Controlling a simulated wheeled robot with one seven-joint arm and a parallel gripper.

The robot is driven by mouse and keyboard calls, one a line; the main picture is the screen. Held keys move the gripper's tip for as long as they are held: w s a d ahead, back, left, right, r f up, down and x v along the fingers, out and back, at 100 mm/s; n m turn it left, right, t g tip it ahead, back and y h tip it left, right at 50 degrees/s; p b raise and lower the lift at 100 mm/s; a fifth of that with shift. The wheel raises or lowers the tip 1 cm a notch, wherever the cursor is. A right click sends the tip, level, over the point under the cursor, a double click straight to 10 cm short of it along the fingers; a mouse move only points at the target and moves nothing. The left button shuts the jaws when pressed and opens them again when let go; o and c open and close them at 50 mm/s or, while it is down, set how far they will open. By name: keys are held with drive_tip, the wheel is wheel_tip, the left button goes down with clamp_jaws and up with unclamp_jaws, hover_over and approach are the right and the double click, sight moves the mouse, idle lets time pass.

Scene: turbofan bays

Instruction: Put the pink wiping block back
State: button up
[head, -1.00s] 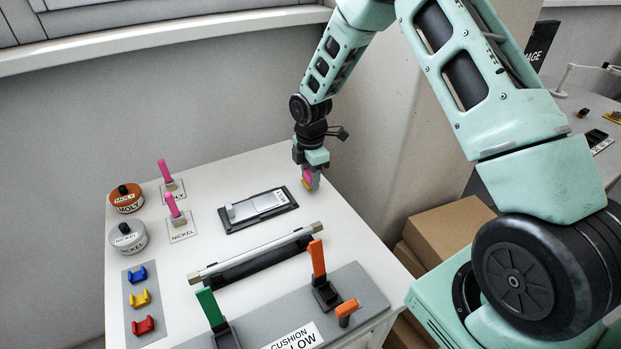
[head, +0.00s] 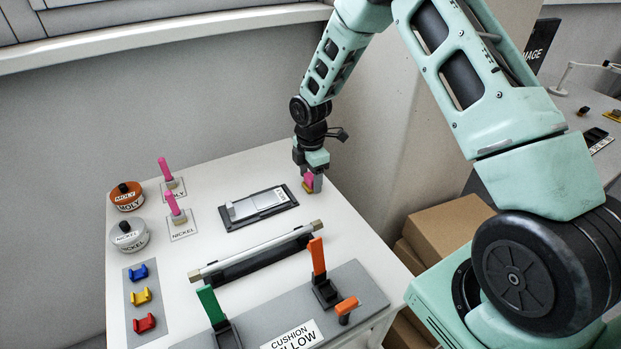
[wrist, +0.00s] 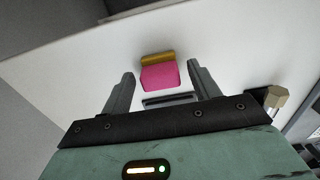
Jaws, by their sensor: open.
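The pink wiping block (head: 308,180) has a yellow-gold strip along one edge. It is at the far right part of the white bench, below my gripper (head: 311,184). In the wrist view the block (wrist: 160,77) lies between and slightly beyond the two fingertips of my gripper (wrist: 160,74). White gaps show on both sides of it, so the fingers are open and apart from it. It appears to rest on the bench top, but its underside is hidden.
A black tray with a grey plate (head: 258,207) lies left of my gripper. A silver bar (head: 255,250) on a black base is nearer. Orange (head: 318,258) and green (head: 211,304) levers stand in front. Pink-handled tools (head: 173,204) and round tins (head: 128,235) are at left.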

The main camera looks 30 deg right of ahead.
sight(310, 176)
wheel_tip(310, 176, up, 11)
drive_tip(key=b, duration=0.2)
drive_tip(key=s+a+r+m, duration=0.2)
drive_tip(key=s+a+r, duration=0.3)
drive_tip(key=s+a, duration=0.45)
drive_tip(key=s+a+r+m, duration=0.1)
drive_tip(key=s+a+m, duration=0.3)
drive_tip(key=s, duration=0.8)
drive_tip(key=s+a+r+m, duration=0.2)
drive_tip(key=s+a+m, duration=0.2)
drive_tip(key=s, duration=0.8)
drive_tip(key=shift+a+r+y, duration=0.2)
drive_tip(key=shift+a+y, duration=0.1)
drive_tip(key=shift+a, duration=0.45)
